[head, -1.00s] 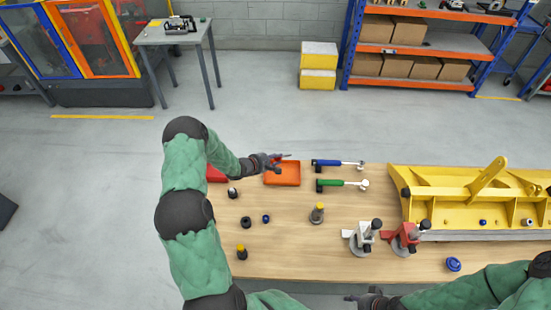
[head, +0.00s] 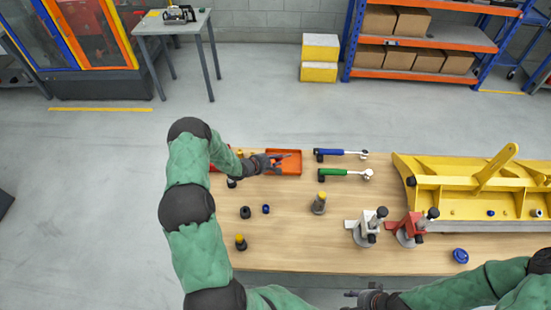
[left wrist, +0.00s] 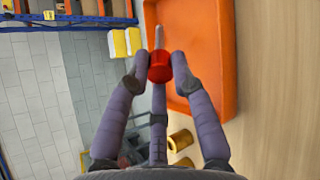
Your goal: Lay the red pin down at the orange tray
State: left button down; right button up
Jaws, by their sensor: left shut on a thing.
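The orange tray (head: 293,166) lies at the far edge of the wooden table in the head view; it also fills the upper right of the left wrist view (left wrist: 205,45). My left gripper (head: 274,160) is at the tray's left part. In the left wrist view its fingers (left wrist: 160,68) are shut on the red pin (left wrist: 160,66), which has a red collar and a thin grey shaft pointing away. The pin overlaps the tray's edge there; its height above the tray cannot be told. My right gripper (head: 366,298) is at the bottom of the head view, its fingers unclear.
A red tray (head: 220,160) is left of the orange one, partly hidden by my arm. Blue (head: 335,153) and green (head: 335,172) handled tools lie to the right. Two clamp-like fixtures (head: 368,228) (head: 411,229) and a yellow carrier (head: 460,195) stand farther right.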

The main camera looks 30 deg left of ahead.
pick_arm(q)
jog(key=shift+f, duration=0.4)
jog(key=c, duration=1)
grip_release()
jog(key=v, duration=1.2)
jog(key=shift+a, duration=0.1)
